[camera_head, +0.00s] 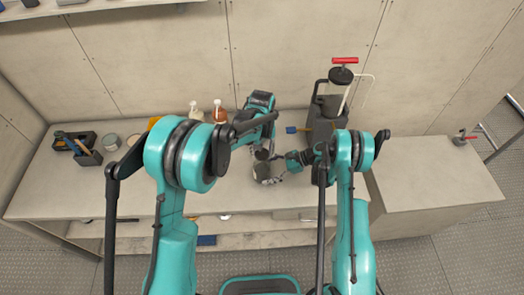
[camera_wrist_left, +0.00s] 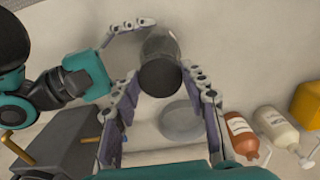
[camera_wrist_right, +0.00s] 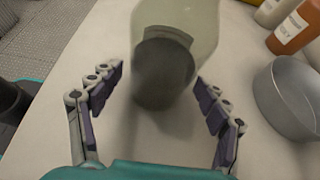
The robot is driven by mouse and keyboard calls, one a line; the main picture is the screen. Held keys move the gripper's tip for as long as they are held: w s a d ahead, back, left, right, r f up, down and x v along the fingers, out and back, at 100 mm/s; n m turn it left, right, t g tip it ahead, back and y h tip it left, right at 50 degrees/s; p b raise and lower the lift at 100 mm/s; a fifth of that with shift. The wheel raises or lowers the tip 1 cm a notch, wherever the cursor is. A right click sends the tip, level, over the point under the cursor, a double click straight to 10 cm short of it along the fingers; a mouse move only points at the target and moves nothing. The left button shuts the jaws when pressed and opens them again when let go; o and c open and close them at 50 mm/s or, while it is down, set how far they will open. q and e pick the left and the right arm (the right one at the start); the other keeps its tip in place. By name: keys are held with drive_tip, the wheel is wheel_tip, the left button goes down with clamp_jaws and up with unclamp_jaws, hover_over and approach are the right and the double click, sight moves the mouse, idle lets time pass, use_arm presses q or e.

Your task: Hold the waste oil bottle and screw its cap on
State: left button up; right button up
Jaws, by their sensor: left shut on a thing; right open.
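The waste oil bottle (camera_wrist_right: 185,18) stands on the bench, a translucent grey-green container with dark contents low down; it also shows in the head view (camera_head: 262,172). My left gripper (camera_wrist_left: 163,88) comes from above, shut on a round black piece (camera_wrist_left: 160,76) that looks like the cap. It is over or at the bottle's top; whether cap and bottle touch is hidden. My right gripper (camera_wrist_right: 158,92) is open, low at the bottle's right side, with its fingers to either side of the bottle. Contact is not clear.
A round metal pan (camera_wrist_right: 290,98) stands close by. An orange-brown bottle (camera_wrist_left: 242,132) and a white bottle (camera_wrist_left: 275,128) stand behind. A pump with a red handle (camera_head: 344,62) is at the back right. A black tool caddy (camera_head: 80,148) is at left. The bench (camera_head: 60,195) front left is clear.

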drive_tip(key=shift+a+f, duration=0.3)
drive_tip(key=shift+a, duration=0.25)
drive_tip(key=c, duration=0.9)
